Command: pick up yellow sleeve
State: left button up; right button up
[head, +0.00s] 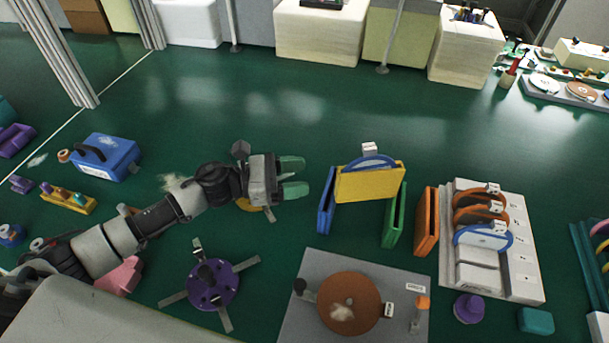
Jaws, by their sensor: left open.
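The yellow sleeve (368,184) stands right of centre on the dark green surface. A blue rounded piece (368,162) with a small white tag shows above its back edge. My left gripper (294,177) is to the left of the yellow sleeve, apart from it. Its two green fingertips point right toward the sleeve, open, with nothing between them. My right gripper does not show.
A blue sleeve (327,202) and a green sleeve (395,214) stand close at either side of the yellow one. An orange sleeve (426,222) and a white rack (519,238) are further right. A grey plate (302,317) with a brown disc lies in front. Behind is clear.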

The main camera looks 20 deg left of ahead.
aim_at(368, 182)
jog(key=k, duration=1.5)
